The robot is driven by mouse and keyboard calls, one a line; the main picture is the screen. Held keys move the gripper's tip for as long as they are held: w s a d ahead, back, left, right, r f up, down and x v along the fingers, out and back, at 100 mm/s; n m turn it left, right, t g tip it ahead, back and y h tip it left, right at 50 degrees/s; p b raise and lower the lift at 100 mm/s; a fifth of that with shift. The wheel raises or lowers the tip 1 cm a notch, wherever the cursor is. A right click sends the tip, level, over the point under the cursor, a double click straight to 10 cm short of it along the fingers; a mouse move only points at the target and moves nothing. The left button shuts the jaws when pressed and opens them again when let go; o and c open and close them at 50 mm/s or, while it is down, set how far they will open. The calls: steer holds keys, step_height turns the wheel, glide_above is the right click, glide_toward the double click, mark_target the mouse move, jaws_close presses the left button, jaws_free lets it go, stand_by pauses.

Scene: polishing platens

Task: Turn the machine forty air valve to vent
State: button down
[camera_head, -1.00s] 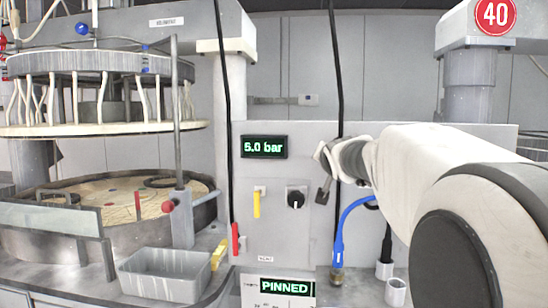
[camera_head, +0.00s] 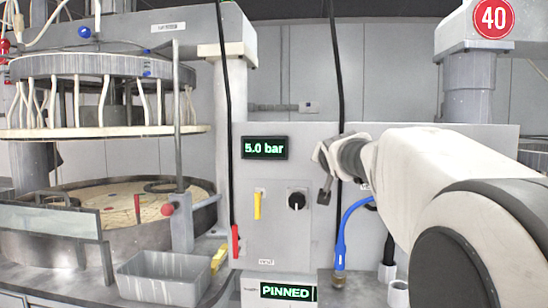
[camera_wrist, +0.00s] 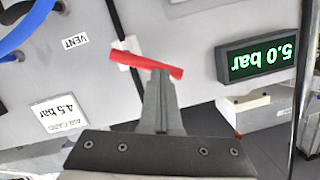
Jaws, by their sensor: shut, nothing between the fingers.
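In the wrist view, which is upside down, a red lever handle (camera_wrist: 146,65) lies nearly level, slightly tilted, across the tips of my gripper (camera_wrist: 160,76). The fingers are shut with nothing between them; I cannot tell whether they touch the lever. A VENT label (camera_wrist: 75,43) is on the panel to the left of the lever. In the head view my gripper (camera_head: 324,194) is in front of the panel, right of the black knob (camera_head: 297,200), and the lever is hidden there. The red 40 sign (camera_head: 494,16) is at the upper right.
The 5.0 bar display (camera_head: 265,148) is on the panel. A yellow lever (camera_head: 257,205) and another red lever (camera_head: 235,241) are lower left. A blue hose (camera_head: 342,235) and black cable (camera_head: 337,80) hang near my gripper. A grey bin (camera_head: 165,278) stands left.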

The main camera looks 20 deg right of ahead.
steer(key=shift+w+a+f+n+g+h+b, duration=0.2)
steer(key=shift+f+n+b, duration=0.55)
steer(key=shift+b, duration=1.1)
steer(key=shift+w+a+f+n+g+h+b, duration=0.1)
steer(key=shift+a+f+n+h+b, duration=0.15)
steer(key=shift+n+b, duration=1.25)
stand_by(4.7)
